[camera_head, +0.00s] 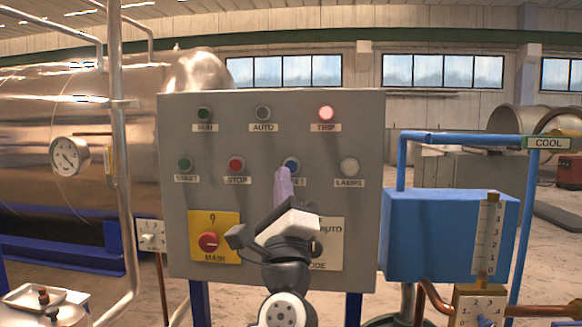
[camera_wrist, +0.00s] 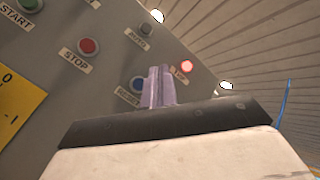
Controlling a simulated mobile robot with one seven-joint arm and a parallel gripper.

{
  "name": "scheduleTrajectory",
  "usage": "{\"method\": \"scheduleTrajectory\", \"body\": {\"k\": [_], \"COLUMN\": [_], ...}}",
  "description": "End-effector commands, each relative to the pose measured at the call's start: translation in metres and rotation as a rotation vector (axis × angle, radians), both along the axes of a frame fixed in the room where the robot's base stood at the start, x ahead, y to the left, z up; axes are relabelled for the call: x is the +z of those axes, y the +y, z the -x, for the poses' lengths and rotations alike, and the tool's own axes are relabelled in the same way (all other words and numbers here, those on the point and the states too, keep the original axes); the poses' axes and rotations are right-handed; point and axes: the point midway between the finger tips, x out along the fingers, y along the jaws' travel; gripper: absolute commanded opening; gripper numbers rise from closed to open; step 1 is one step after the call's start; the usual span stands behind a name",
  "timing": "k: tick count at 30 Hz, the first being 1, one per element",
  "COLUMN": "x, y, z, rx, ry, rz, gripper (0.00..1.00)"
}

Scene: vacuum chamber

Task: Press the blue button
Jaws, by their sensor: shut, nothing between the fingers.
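The blue button (camera_head: 292,163) is in the middle row of the grey control panel (camera_head: 225,135), between the red STOP button and the white LAMPS button. My gripper (camera_head: 284,172) is shut and empty, its pale purple fingers pointing up at the panel and overlapping the button's lower left edge and its label. In the wrist view the fingertips (camera_wrist: 160,70) show just right of the blue button (camera_wrist: 138,84), which is partly hidden at its lower part. I cannot tell whether the fingertips touch it.
STOP (camera_head: 236,163), START (camera_head: 185,164) and LAMPS (camera_head: 349,167) buttons share the row. The red TRIP lamp (camera_head: 326,113) above is lit. A red MAIN switch (camera_head: 208,241) is lower left. My arm hides part of the mode plate (camera_head: 331,235). A blue tank (camera_head: 430,235) stands right.

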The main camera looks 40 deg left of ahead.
Motion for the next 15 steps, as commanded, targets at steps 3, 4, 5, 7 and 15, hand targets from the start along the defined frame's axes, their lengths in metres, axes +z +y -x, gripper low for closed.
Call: {"method": "scheduleTrajectory", "body": {"k": [3, 4, 5, 7, 15], "x": [0.001, 0.001, 0.001, 0.001, -0.001], "y": [0.007, 0.009, 0.012, 0.017, 0.034], "z": [-0.013, -0.017, -0.02, -0.03, -0.058], "rx": [-0.001, 0.0, 0.001, -0.001, -0.002], "ry": [0.001, 0.001, 0.001, 0.001, -0.001], "rz": [0.001, 0.001, 0.0, 0.0, 0.0], "gripper": [0.0, 0.0, 0.0, 0.0, 0.0]}}
